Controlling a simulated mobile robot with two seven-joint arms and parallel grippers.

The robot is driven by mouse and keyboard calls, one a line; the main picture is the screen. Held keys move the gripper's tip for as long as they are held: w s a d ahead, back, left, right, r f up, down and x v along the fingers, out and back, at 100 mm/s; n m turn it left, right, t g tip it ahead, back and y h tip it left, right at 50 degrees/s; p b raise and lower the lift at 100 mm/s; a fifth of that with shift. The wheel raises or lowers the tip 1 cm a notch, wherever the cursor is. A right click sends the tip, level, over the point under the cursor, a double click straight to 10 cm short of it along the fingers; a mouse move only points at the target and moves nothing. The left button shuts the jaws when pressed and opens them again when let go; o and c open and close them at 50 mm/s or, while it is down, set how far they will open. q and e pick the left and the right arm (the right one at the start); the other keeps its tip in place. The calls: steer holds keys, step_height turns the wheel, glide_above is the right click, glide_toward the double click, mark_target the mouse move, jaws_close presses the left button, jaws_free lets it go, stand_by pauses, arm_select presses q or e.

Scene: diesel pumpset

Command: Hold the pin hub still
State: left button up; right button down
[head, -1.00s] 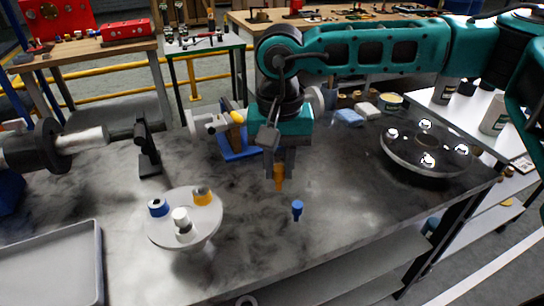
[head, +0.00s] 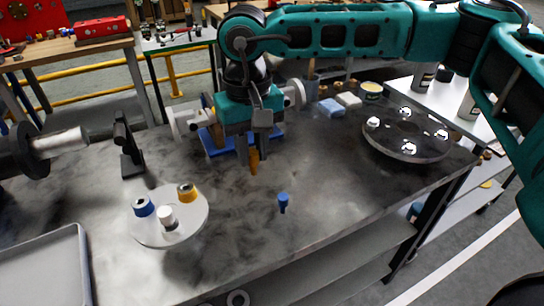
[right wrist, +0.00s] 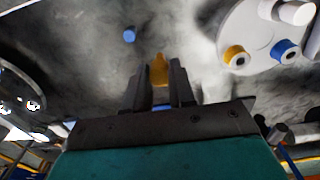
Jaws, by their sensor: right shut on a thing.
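The pin hub appears to be the round pale grey disc (head: 193,218) on the dark bench, left of centre. It carries a blue collar (head: 143,206), a yellow collar (head: 187,193) and a white post (head: 167,217). My right gripper (head: 252,152) is shut on an orange pin (head: 254,164) that points down, above the bench, behind and to the right of the disc and not touching it. In the right wrist view, the orange pin (right wrist: 159,68) sits between the fingers and the disc (right wrist: 257,40) is at upper right. My left gripper is not in view.
A blue pin (head: 283,203) stands on the bench in front of my right gripper. A grey tray (head: 45,265) lies at left, near a black stand (head: 128,145). A shiny flange (head: 408,137) is at right. A blue holder (head: 215,143) is behind the gripper.

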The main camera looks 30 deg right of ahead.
steer(key=w+a+r, duration=0.2)
steer(key=a, duration=0.4)
steer(key=w+a+r, duration=0.2)
steer(key=a+r, duration=0.1)
steer(key=a, duration=0.3)
steer(key=shift+a+r, duration=0.15)
steer(key=shift+f, duration=1.25)
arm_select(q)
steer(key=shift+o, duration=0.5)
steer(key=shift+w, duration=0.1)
